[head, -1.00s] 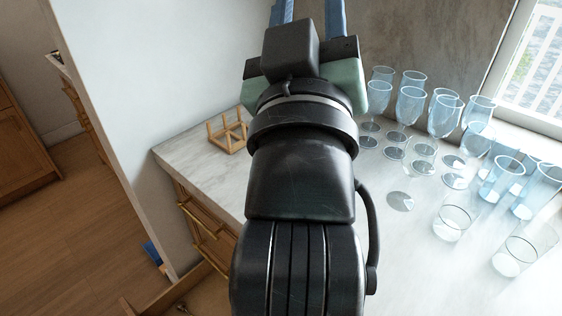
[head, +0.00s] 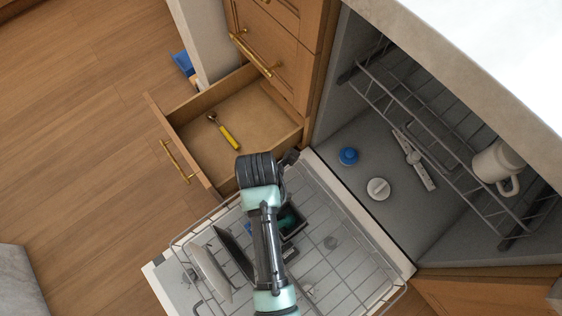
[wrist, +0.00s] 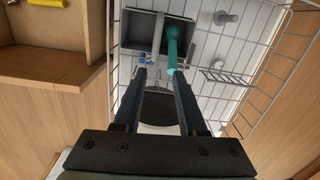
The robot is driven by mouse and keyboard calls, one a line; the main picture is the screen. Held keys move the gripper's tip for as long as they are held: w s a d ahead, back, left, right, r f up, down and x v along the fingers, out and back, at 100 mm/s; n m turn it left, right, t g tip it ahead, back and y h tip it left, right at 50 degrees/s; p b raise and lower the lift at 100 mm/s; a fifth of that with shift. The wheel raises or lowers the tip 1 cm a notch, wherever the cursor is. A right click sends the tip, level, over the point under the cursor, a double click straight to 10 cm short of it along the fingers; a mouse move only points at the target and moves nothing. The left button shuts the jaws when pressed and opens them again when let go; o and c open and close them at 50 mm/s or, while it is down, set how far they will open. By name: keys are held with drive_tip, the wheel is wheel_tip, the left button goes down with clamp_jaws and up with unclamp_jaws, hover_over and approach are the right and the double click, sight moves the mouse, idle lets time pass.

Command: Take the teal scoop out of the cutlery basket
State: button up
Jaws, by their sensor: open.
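The cutlery basket is a dark box with compartments (wrist: 134,41) in the dishwasher's lower rack; in the head view its dark rim (head: 297,232) shows beside my arm. The teal scoop (wrist: 173,46) stands in the basket, with its handle end toward the wrist camera; a bit of teal also shows in the head view (head: 286,219). My gripper (wrist: 159,72) is open and empty, its fingertips apart and just short of the scoop in the wrist picture. The scoop's lower part is hidden. In the head view my arm hides the gripper's fingers.
The pulled-out lower rack (head: 345,262) holds a white plate (head: 209,274) and a dark plate (head: 233,252). An open drawer (head: 190,107) with a yellow-handled tool (head: 228,136) lies close by. The upper rack holds a white mug (head: 496,163). Small items lie inside the dishwasher.

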drive_tip(key=shift+n+g, duration=0.5)
drive_tip(key=s+f+b, duration=0.1)
drive_tip(key=f, duration=0.2)
drive_tip(key=s+f+b, duration=0.1)
drive_tip(key=f, duration=0.2)
drive_tip(key=s+d+f+b, duration=0.1)
drive_tip(key=f, duration=0.2)
drive_tip(key=shift+f+b, duration=0.15)
drive_tip(key=shift+b, duration=0.25)
drive_tip(key=f+b, duration=0.1)
drive_tip(key=f, duration=0.1)
drive_tip(key=f+b, duration=0.1)
drive_tip(key=f, duration=0.1)
drive_tip(key=f+b, duration=0.2)
drive_tip(key=shift+s+a+f, duration=0.1)
drive_tip(key=shift+s, duration=0.3)
drive_tip(key=shift+c, duration=0.3)
clamp_jaws()
